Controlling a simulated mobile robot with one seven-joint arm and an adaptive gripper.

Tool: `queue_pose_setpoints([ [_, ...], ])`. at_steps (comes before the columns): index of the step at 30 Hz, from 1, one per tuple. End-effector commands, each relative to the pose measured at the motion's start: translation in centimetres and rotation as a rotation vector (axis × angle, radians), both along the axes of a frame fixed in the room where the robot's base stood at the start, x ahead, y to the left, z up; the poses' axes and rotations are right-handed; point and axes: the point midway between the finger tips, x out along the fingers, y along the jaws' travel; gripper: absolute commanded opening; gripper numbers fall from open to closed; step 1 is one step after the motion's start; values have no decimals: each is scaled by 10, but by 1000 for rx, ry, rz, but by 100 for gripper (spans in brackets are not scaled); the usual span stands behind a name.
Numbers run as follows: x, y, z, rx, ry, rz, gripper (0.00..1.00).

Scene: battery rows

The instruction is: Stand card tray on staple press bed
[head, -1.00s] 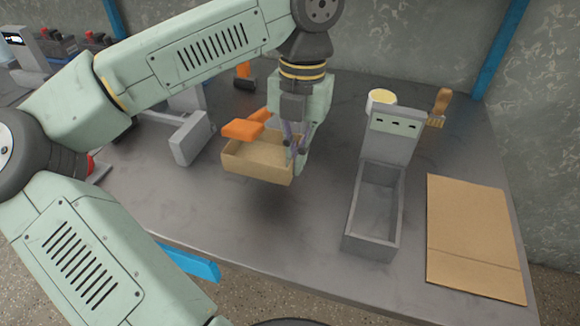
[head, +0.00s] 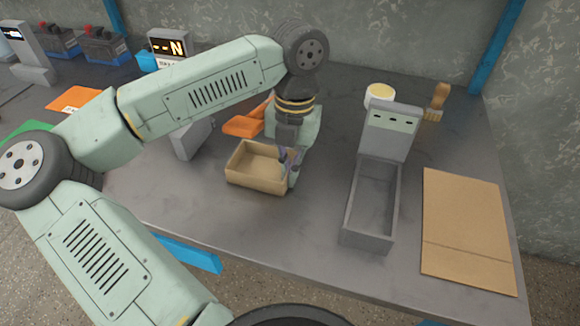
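The card tray (head: 242,180), a shallow open tan box, is left of the middle in the head view, low over the table or touching it; I cannot tell which. My gripper (head: 289,164) points down at the tray's right end, its fingers around that wall, and looks shut on it. The fingertips are partly hidden. The grey staple press (head: 390,132) stands to the right, apart from the tray. Its trough-like bed (head: 373,197) extends toward the front and is empty.
A flat cardboard sheet (head: 467,232) lies right of the press. An orange object (head: 243,125) is close behind the tray. Bare table lies between tray and press.

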Motion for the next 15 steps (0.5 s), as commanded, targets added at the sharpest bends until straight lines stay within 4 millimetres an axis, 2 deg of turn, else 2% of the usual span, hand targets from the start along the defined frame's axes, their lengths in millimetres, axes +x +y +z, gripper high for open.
queue_pose_setpoints([
  [3,0,0,-5,1,0,0,0],
  [12,0,0,-3,0,0,0,22],
  [15,0,0,-3,0,0,0,25],
])
